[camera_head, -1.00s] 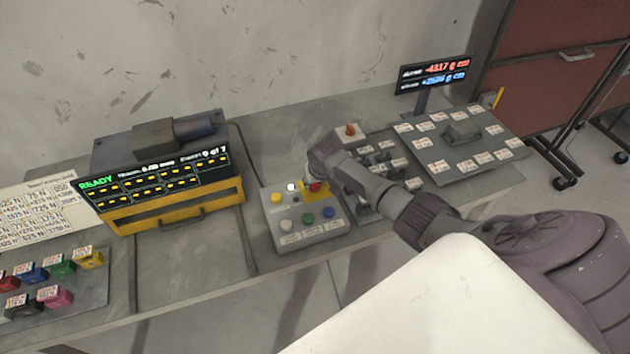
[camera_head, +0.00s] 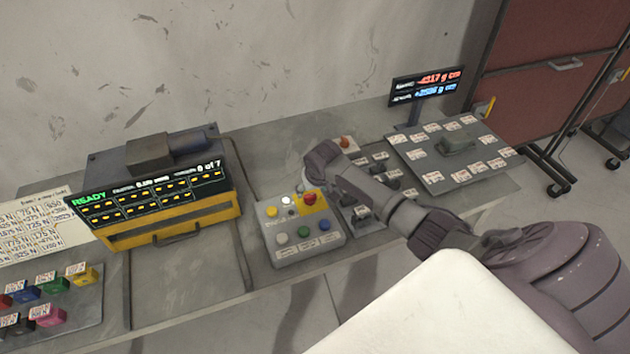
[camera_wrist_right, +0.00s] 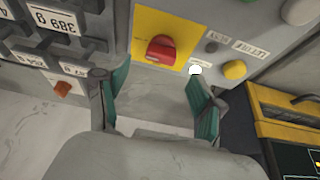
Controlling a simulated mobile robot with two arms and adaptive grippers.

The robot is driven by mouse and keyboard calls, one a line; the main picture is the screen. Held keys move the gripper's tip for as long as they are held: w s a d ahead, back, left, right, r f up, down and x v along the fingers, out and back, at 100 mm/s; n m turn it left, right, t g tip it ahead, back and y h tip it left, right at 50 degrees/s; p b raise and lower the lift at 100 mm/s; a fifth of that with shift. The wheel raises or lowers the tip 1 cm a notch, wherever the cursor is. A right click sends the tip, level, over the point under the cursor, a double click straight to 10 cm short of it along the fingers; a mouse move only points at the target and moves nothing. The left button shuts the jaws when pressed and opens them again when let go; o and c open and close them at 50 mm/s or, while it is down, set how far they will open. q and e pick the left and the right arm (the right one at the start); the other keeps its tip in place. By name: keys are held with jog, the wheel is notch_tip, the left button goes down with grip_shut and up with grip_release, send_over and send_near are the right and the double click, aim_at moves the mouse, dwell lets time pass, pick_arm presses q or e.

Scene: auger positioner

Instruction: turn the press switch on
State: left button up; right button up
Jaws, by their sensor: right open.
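A grey control box (camera_head: 284,249) stands on the bench. A red knob (camera_head: 309,197) sits on its yellow plate, and the knob also shows in the right wrist view (camera_wrist_right: 161,48). A small white lamp (camera_head: 289,200) beside the plate looks lit; it also shows in the wrist view (camera_wrist_right: 195,70). I cannot tell for sure which control is the press switch. My right gripper (camera_head: 307,180) is just behind the knob. In the wrist view its green-padded fingers (camera_wrist_right: 150,78) are apart and empty, with the knob beyond them. My left gripper is out of view.
A yellow-fronted unit with a READY display (camera_head: 150,190) stands left of the box. A panel of labelled switches (camera_head: 385,200) adjoins the box's right side, with an orange knob (camera_head: 345,142) behind. A tilted plate (camera_head: 440,175) and small display (camera_head: 425,85) are farther right.

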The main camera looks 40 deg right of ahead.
jog(key=v, duration=0.7)
dwell(0.3)
